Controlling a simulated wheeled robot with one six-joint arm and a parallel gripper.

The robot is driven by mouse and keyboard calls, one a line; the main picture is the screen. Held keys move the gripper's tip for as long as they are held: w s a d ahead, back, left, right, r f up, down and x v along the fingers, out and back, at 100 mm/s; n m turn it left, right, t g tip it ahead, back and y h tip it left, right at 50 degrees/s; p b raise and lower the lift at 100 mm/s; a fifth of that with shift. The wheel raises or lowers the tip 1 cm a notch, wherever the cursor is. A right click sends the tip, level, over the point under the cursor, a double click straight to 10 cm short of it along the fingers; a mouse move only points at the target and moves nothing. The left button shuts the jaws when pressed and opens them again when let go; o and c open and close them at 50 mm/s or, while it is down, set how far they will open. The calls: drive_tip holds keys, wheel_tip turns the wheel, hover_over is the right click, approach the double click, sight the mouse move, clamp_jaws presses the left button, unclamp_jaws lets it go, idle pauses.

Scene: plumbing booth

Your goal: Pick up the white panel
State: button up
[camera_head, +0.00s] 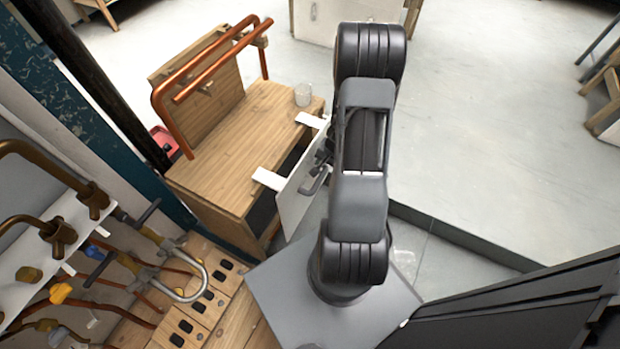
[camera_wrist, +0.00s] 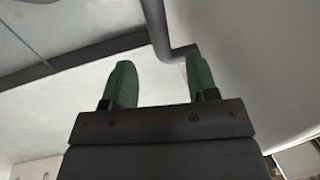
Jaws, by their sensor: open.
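The white panel (camera_head: 292,203) stands upright at the front of the wooden bench, partly hidden behind my arm. Two white tabs stick out from its top over the bench. A grey handle (camera_head: 318,181) is on its face. In the wrist view the panel (camera_wrist: 262,62) fills the right side and the handle (camera_wrist: 155,28) comes down from the top, bending toward the panel. My gripper (camera_wrist: 160,80) is open, its two green fingers apart. The handle's bend appears between the fingertips, close to the right finger; I cannot tell whether they touch.
The wooden bench (camera_head: 228,150) carries copper pipes (camera_head: 205,62) and a clear cup (camera_head: 303,94). A board with pipes and valves (camera_head: 60,235) is at the left. A dark low step edge (camera_head: 460,235) crosses the floor at right; open floor (camera_head: 490,130) lies beyond.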

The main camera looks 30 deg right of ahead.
sight(324, 171)
drive_tip(key=f, duration=0.1)
drive_tip(key=f+b, duration=0.1)
drive_tip(key=shift+w+a+f, duration=0.25)
drive_tip(key=shift+w+f, duration=0.05)
drive_tip(key=shift+f, duration=0.05)
drive_tip(key=shift+w+a+f+b, duration=0.1)
drive_tip(key=shift+f+b, duration=0.45)
drive_tip(key=shift+f, duration=0.3)
drive_tip(key=shift+w+a+f+b, duration=0.15)
drive_tip(key=shift+f+b, duration=0.4)
drive_tip(key=shift+f, duration=0.35)
drive_tip(key=shift+w+a+f+b, duration=0.1)
drive_tip(key=shift+f+b, duration=0.45)
drive_tip(key=shift+f, duration=0.3)
clamp_jaws()
drive_tip(key=shift+d+r, duration=0.1)
